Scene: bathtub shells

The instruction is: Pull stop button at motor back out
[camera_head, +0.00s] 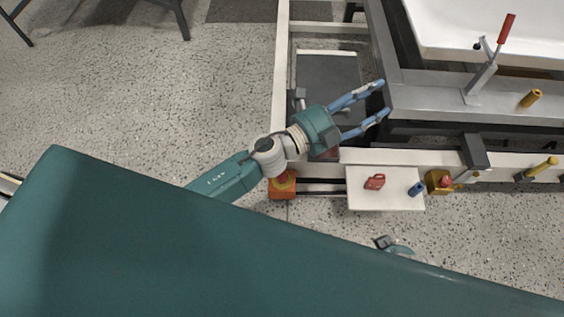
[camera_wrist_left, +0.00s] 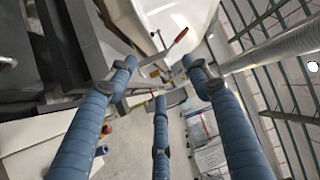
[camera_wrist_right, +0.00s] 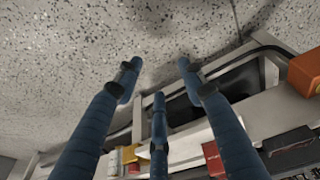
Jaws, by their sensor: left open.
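A yellow box with a red button (camera_head: 445,181) sits on the pale rail, right of the white shelf. An orange box (camera_head: 283,186) with a round top is lower left, partly covered by my left arm. I cannot tell which belongs to the motor. My left gripper (camera_head: 381,98) is open and empty over the metal frame, up and left of the yellow box. My right gripper (camera_wrist_right: 158,75) is open and empty, its fingers spread. The yellow box (camera_wrist_right: 128,155) and the orange box (camera_wrist_right: 306,72) also show in the right wrist view, apart from the fingers.
The white shelf (camera_head: 385,202) carries a red padlock-like item (camera_head: 375,181) and a blue item (camera_head: 416,188). A red-handled lever (camera_head: 491,65) stands on the frame beside the white tub (camera_head: 450,30).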

